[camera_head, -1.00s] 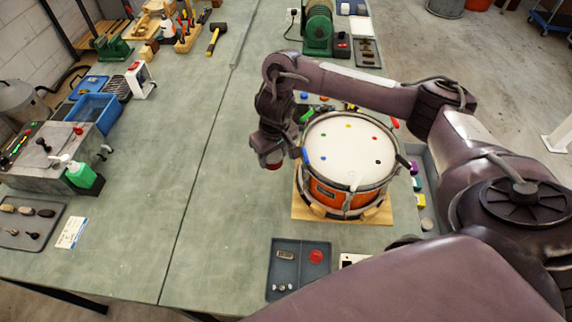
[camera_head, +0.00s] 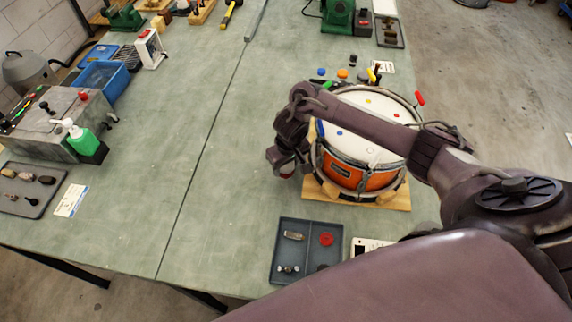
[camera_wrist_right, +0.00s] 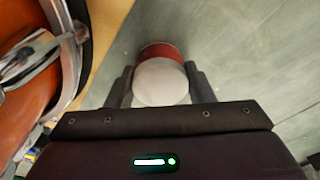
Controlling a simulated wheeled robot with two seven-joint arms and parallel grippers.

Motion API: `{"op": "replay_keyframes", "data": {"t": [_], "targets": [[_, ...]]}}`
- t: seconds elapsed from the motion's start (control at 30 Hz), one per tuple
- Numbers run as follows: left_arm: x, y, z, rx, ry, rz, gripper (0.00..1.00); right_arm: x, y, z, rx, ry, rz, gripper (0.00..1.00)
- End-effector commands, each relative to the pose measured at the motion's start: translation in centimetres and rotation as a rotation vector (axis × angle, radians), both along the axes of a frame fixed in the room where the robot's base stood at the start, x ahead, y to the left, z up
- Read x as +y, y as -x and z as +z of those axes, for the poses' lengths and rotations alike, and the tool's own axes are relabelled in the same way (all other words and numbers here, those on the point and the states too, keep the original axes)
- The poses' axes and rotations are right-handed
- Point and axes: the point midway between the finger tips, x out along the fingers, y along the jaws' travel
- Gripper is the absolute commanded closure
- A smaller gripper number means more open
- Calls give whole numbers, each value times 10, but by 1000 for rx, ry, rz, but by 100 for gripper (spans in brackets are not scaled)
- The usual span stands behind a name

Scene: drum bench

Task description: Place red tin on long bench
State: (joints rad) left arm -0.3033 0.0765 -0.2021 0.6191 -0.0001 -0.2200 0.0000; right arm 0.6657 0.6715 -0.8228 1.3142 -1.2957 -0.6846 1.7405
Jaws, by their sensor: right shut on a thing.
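The red tin (camera_wrist_right: 160,52) shows in the right wrist view with a red side and a pale round end. My right gripper (camera_wrist_right: 160,84) is shut on it, with one finger on each side. In the head view my right gripper (camera_head: 287,166) hangs just left of the drum, over the green top of the long bench (camera_head: 215,190). There the tin is mostly hidden by the gripper, and I cannot tell whether it touches the bench. My left gripper is not in view.
The orange drum (camera_head: 348,172) stands on a wooden board (camera_head: 330,197) close to the right of my gripper. A grey tray (camera_head: 309,261) with small parts lies near the front edge. The bench left of the gripper is clear.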

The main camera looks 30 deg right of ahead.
Motion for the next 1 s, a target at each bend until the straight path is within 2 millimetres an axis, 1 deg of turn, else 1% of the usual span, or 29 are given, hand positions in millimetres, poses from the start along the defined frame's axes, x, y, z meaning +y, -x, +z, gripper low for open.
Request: {"op": "replay_keyframes", "data": {"t": [0.2, 0.33, 0.37, 0.5, 0.8, 0.87, 0.97, 1.0], "targets": [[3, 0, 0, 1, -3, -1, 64, 0, 0, 0, 0, -1, 0, 76], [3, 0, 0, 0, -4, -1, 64, 0, 0, -4, 1, 0, 0, 76], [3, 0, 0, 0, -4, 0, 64, 0, 0, -3, 0, 0, 0, 48], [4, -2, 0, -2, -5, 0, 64, 0, 0, -3, 0, 0, 0, 30], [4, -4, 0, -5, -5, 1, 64, 0, 0, -1, 0, 0, 0, 30], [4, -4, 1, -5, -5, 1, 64, 0, 0, 3, -1, 0, 1, 30], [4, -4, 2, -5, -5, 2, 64, 0, 1, 16, -3, -1, 2, 30], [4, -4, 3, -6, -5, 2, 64, 0, 2, 23, -2, -1, 2, 30]]}}
